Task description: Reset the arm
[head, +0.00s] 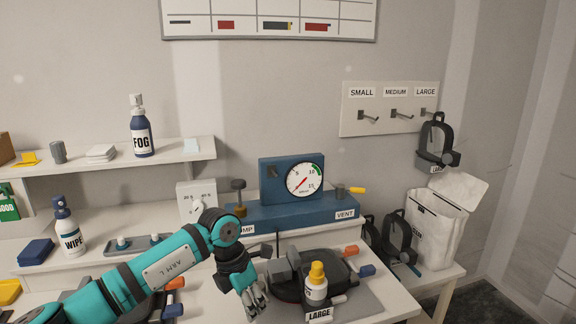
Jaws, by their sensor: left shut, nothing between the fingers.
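My left arm, teal and black and marked "ARM L", comes in from the lower left. Its left gripper (257,304) points down at the front of the bench, shut and empty. It is just left of a dark device (335,272) with a "LARGE" tag. My right gripper is not in view.
A yellow-capped bottle (316,284) stands at the dark device. A blue gauge unit (290,195) is behind. A shelf (199,155) at left holds a FOG bottle (141,130). A WIPE bottle (69,230) stands below. A white bag (437,225) and wall hooks (401,114) are at right.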

